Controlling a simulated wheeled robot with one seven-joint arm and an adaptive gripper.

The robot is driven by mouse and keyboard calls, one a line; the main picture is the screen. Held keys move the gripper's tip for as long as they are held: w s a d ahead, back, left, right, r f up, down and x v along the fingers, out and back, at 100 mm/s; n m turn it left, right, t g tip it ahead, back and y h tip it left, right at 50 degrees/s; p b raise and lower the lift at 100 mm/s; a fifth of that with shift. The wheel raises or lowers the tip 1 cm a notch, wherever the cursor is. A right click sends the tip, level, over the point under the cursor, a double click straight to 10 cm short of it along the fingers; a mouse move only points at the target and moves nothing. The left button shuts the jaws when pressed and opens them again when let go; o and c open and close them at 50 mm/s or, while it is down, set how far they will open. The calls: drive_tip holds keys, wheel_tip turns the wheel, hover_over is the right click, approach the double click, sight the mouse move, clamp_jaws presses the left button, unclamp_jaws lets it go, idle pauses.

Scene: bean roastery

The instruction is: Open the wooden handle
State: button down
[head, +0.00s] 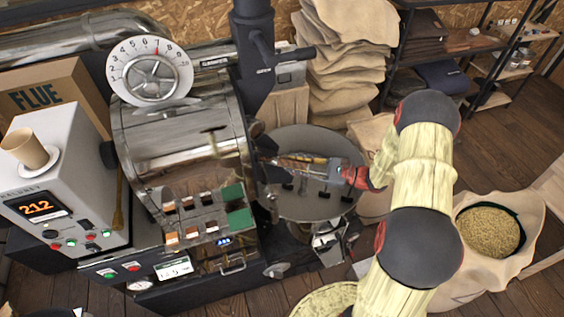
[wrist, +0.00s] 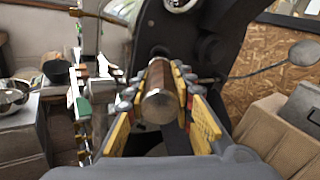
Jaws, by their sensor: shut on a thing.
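The wooden handle (wrist: 159,96) is a short brown cylinder with a paler round end, in the middle of the wrist view. It points toward the camera from the dark front of the roaster. My gripper (wrist: 158,88) is shut on it, with one yellow-padded finger along each side. In the head view my gripper (head: 284,162) reaches in from the right to the front of the shiny metal roaster drum (head: 182,140), above the round cooling tray (head: 318,208). There the handle is mostly hidden by the fingers and too small to make out clearly.
A white control box (head: 60,180) with a paper cup (head: 28,150) stands at the left. Folded sacks (head: 345,50) are stacked behind the tray. An open sack of beans (head: 488,232) stands at the right. Wooden floor is free at the far right.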

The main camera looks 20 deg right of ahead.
drive_tip(key=v, duration=0.5)
drive_tip(key=c, duration=1.6)
unclamp_jaws()
drive_tip(key=shift+o, duration=0.3)
drive_tip(key=v, duration=1.2)
drive_tip(key=shift+f, duration=0.1)
